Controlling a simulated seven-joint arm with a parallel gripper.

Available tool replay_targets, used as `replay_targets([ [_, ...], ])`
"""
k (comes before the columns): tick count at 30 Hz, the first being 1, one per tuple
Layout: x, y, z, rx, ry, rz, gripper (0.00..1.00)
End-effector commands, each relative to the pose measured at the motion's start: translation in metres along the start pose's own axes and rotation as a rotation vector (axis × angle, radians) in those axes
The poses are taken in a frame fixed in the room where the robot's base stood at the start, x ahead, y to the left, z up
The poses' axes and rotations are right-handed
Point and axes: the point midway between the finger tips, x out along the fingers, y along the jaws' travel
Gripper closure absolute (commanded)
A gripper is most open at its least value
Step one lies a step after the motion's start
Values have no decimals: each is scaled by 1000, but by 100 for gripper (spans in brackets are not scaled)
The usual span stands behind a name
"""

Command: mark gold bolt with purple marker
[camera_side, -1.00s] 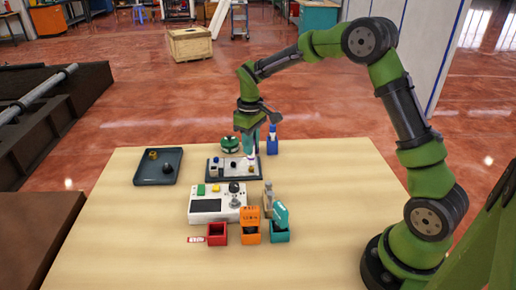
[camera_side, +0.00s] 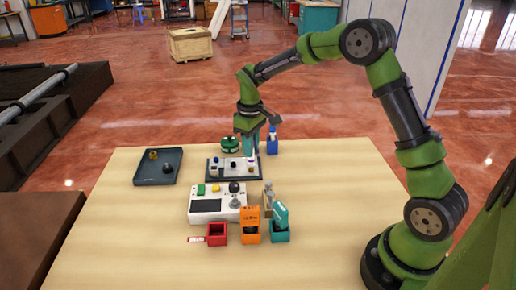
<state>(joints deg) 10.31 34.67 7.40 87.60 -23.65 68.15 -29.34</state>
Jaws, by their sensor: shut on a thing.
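My gripper (camera_side: 250,148) points down over the right end of the dark rack (camera_side: 222,179), its teal fingers closed. A small white and purple piece (camera_side: 250,160), which looks like the purple marker, is at the fingertips. It is too small to tell whether it touches the rack. A gold piece (camera_side: 153,154), which looks like the gold bolt, lies in the dark grey tray (camera_side: 141,178) at the left, apart from my gripper.
A black piece (camera_side: 168,168) shares the tray. A green round object (camera_side: 230,145) and a blue bottle (camera_side: 272,143) flank my gripper. The table's left front is clear.

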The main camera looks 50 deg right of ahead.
Motion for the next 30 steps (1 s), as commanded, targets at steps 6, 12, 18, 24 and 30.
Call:
replay_targets([
  [6, 1, 3, -2, 1, 0, 1, 100],
  [12, 1, 5, -3, 2, -1, 1, 100],
  [18, 2, 7, -4, 2, -3, 1, 100],
  [24, 4, 10, -5, 1, -4, 1, 100],
  [30, 4, 10, -5, 1, -5, 2, 100],
])
